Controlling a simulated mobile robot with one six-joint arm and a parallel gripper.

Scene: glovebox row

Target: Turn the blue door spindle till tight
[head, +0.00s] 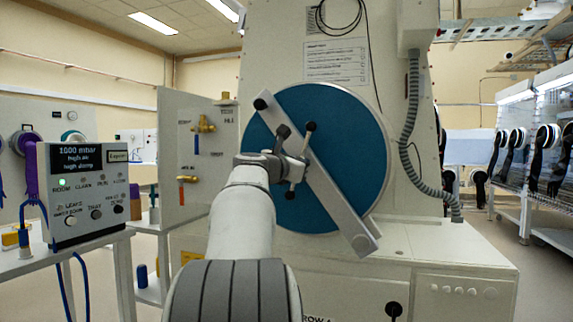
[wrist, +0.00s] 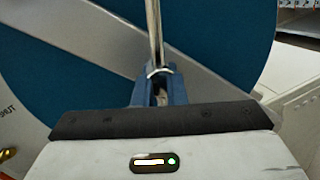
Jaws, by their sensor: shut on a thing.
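The blue round door (head: 335,120) stands closed against the pale chamber front, with a grey bar (head: 335,208) slanting across it from upper left to lower right. The door spindle (head: 303,160) is at the middle of the bar; its cross handle has dark knobs, one up and one down. My gripper (head: 286,158) reaches it from the left. In the wrist view my gripper's blue-grey fingers (wrist: 157,88) are shut on a shiny metal rod (wrist: 155,30) of the spindle handle. The spindle's hub is hidden there.
A side panel (head: 190,125) with brass valves stands left of the door. A control box (head: 85,185) reading 1000 mbar sits on a cart at left. A grey corrugated hose (head: 412,110) hangs right of the door. A pale ledge (head: 440,250) juts out at lower right.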

